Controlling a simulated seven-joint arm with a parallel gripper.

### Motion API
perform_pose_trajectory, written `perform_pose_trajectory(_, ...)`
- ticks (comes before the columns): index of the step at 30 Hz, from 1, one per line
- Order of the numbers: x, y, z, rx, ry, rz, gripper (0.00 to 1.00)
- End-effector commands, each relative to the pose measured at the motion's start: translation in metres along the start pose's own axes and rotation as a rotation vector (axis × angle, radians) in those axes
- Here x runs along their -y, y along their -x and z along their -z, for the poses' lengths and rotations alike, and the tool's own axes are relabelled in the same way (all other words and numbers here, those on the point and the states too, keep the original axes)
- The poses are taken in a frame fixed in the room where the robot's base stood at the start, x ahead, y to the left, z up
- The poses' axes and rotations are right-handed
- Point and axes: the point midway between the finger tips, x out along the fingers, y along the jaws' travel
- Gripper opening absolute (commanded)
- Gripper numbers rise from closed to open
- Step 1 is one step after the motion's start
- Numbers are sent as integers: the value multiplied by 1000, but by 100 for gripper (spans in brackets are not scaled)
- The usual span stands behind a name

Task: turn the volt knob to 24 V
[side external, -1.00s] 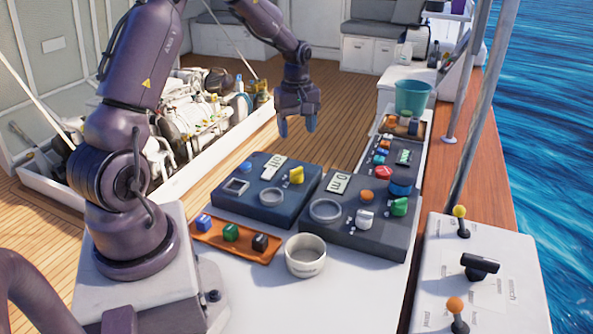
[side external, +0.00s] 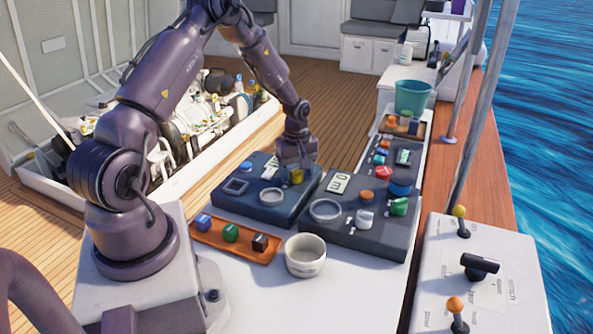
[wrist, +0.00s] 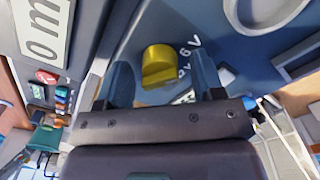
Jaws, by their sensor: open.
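The yellow knob (side external: 296,175) sits on the left dark blue panel (side external: 247,208). In the wrist view the yellow knob (wrist: 159,66) is round with a raised grip bar, and partly hidden white markings lie beside it. My gripper (side external: 297,165) is low over this knob in the side view and hides part of it. In the wrist view my gripper (wrist: 163,75) is open, with one blue finger on each side of the knob. I cannot tell whether the fingers touch it. The knob's setting is not readable.
A second dark panel (side external: 352,236) with a display, green, white and orange controls stands to the right. An orange tray (side external: 270,257) with blue, green and black blocks and a grey-white bowl (side external: 305,258) are in front. A teal bucket (side external: 412,97) stands behind.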

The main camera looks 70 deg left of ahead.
Motion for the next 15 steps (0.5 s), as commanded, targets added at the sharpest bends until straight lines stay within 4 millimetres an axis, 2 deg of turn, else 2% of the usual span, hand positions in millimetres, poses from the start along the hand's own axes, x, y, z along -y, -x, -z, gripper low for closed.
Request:
perform_pose_trajectory(3,0,0,0,0,0,0,62)
perform_pose_trajectory(9,0,0,0,0,0,0,16)
perform_pose_trajectory(15,0,0,0,0,-6,0,14)
